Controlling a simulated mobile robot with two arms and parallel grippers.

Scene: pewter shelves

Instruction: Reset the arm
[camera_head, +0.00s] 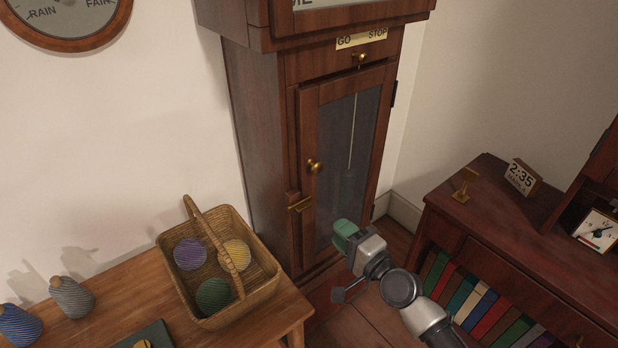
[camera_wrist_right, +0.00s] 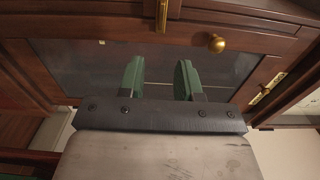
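My right gripper (camera_head: 345,234) has green fingertips and is in front of the lower part of a tall dark wooden clock case. In the right wrist view the two green fingers (camera_wrist_right: 160,80) stand apart with nothing between them. Behind them is the glazed door (camera_head: 345,150) of the case, shut, with a round brass knob (camera_head: 313,166) that also shows in the right wrist view (camera_wrist_right: 216,43). The fingers are apart from the knob. My left gripper is not in view.
A wicker basket (camera_head: 262,295) with several yarn balls stands on a wooden table at the left, near two yarn cones (camera_head: 72,297).

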